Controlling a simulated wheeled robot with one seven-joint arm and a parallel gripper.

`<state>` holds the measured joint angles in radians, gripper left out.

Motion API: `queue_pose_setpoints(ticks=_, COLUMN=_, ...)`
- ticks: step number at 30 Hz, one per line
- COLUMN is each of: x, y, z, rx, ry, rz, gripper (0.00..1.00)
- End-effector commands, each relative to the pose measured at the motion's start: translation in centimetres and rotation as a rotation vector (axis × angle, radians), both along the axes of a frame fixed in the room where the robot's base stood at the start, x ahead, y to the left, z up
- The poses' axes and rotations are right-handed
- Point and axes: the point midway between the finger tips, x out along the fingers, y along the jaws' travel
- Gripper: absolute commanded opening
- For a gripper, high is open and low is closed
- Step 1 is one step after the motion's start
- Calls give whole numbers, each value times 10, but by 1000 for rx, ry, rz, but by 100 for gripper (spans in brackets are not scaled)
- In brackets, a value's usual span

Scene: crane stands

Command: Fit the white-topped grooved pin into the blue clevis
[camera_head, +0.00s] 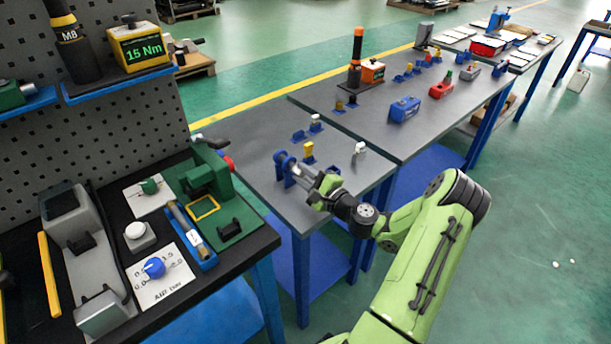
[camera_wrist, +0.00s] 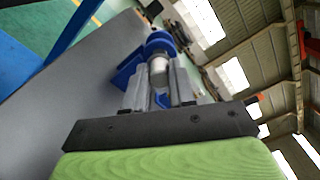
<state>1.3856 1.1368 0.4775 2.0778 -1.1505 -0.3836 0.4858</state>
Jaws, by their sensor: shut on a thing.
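The blue clevis (camera_head: 281,163) stands near the left side of the grey table and has a rounded upper end. It also shows in the wrist view (camera_wrist: 128,72), just beyond my fingers. My gripper (camera_head: 300,172) points left at the clevis, with its fingertips right beside it. In the wrist view my gripper (camera_wrist: 158,80) is shut on a pale cylinder, seemingly the white-topped pin (camera_wrist: 158,70). The far end of the pin is against or inside the blue part; I cannot tell how deep. Its groove is hidden.
On the same table stand a yellow-topped piece (camera_head: 308,149), a white-topped piece (camera_head: 315,120) and another white piece (camera_head: 360,148). A cluttered black bench (camera_head: 236,249) is at the left. More tables with tools run to the back right.

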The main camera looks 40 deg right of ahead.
Motion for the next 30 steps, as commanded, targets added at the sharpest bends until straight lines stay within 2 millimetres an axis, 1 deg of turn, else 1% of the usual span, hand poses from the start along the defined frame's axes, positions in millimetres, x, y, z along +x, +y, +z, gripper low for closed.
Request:
queue_pose_setpoints(ticks=21, x=16, y=1, z=1, rx=1, ry=-3, rz=2, gripper=0)
queue_pose_setpoints(ticks=22, x=16, y=1, z=1, rx=1, ry=-3, rz=1, gripper=28)
queue_pose_setpoints(ticks=27, x=16, y=1, z=1, rx=1, ry=-2, rz=1, gripper=54)
queue_pose_setpoints(ticks=30, x=16, y=1, z=1, rx=1, ry=-2, rz=1, gripper=54)
